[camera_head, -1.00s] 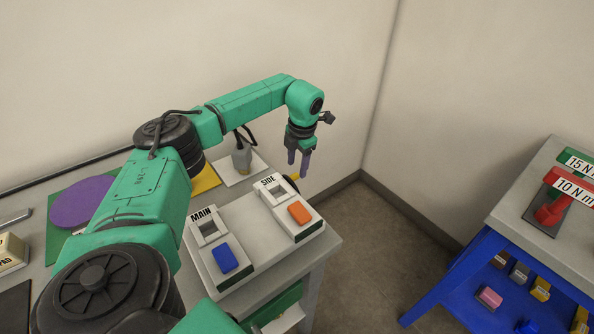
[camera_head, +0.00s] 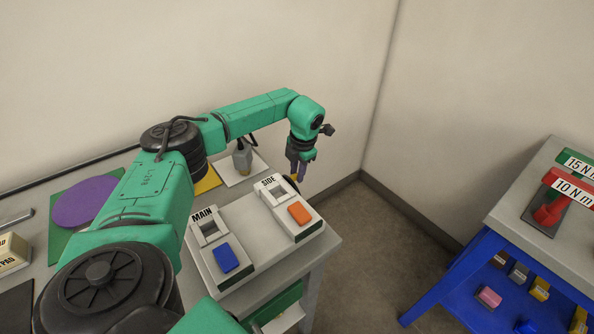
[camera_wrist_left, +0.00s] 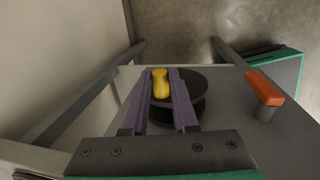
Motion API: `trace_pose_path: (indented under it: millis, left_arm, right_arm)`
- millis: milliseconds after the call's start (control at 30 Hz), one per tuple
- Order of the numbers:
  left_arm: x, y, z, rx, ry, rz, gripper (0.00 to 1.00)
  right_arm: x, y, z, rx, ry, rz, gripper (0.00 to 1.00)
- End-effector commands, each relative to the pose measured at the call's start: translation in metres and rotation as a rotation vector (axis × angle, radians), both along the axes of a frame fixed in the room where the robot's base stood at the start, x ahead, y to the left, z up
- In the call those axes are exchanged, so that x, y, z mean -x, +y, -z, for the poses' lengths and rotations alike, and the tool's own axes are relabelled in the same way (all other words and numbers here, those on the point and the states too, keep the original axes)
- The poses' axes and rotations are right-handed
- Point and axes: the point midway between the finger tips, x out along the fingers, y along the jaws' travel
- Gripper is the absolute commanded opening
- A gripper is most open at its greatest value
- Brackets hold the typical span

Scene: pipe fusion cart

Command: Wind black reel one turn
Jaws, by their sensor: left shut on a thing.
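In the left wrist view, the black reel (camera_wrist_left: 196,88) is a dark round disc at the edge of the grey table. Its yellow handle (camera_wrist_left: 160,83) stands up between the two purple fingers. My left gripper (camera_head: 298,175) is low at the table's far right corner in the head view and shut on the yellow handle. In the head view the gripper and the SIDE unit hide most of the reel. My right gripper is not in view.
The MAIN unit with a blue button (camera_head: 226,257) and the SIDE unit with an orange button (camera_head: 299,213) stand close to the gripper. A purple disc (camera_head: 86,203) lies at left. A blue-framed bench (camera_head: 455,275) stands at right across open floor.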

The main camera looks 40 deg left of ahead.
Motion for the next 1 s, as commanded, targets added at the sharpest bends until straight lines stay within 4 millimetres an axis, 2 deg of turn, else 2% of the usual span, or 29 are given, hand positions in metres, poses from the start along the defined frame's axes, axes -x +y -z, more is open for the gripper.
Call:
trace_pose_path:
  millis: [200,400,700,1000]
  left_arm:
    - [0.001,-0.007,-0.005,-0.101,-0.030,0.005,0.00]
    - [0.003,-0.016,-0.003,-0.241,-0.073,0.005,0.00]
    - [0.006,-0.028,0.003,-0.441,-0.133,0.002,0.00]
    - [0.008,-0.033,0.005,-0.548,-0.164,0.002,0.00]
  right_arm:
    - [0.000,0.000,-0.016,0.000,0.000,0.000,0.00]
    - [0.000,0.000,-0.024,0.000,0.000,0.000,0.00]
    - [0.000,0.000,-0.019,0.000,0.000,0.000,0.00]
    - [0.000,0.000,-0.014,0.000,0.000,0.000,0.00]
